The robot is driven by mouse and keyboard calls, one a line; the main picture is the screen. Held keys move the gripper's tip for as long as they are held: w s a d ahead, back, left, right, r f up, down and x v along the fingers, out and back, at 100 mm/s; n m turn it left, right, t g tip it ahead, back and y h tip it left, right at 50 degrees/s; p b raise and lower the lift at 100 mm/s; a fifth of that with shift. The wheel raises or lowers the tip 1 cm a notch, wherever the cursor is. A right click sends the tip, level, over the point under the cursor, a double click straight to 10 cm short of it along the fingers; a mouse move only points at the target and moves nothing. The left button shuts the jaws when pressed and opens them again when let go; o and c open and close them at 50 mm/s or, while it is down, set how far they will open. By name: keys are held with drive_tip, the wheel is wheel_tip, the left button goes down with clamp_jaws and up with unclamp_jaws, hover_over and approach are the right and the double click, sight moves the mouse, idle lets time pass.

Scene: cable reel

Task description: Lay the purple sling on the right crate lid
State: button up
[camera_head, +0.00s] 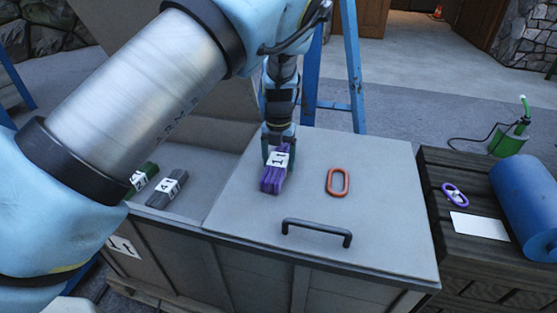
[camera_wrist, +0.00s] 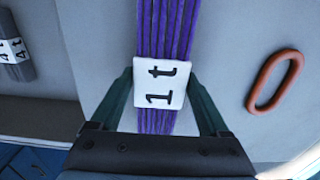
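The purple sling (camera_head: 271,180) is a bundle with a white "1t" label, over the left part of the right crate lid (camera_head: 385,200), a pale grey panel. I cannot tell whether it touches the lid. My gripper (camera_head: 278,155) points down at it. In the wrist view the purple sling (camera_wrist: 165,35) runs between the two dark green fingers of my gripper (camera_wrist: 161,85), whose tips meet the label's sides. The gripper looks shut on the sling at its label.
An orange-red link (camera_head: 338,182) lies on the lid, right of the sling. A black handle (camera_head: 317,232) stands near its front edge. Grey (camera_head: 167,189) and green (camera_head: 142,177) slings lie to the left. A dark crate (camera_head: 455,235) at right bears a blue roll (camera_head: 525,200).

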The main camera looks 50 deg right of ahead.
sight(278, 159)
drive_tip(key=shift+o, duration=1.4)
wheel_tip(278, 159, up, 12)
drive_tip(key=b, duration=0.1)
drive_tip(key=shift+r, duration=0.15)
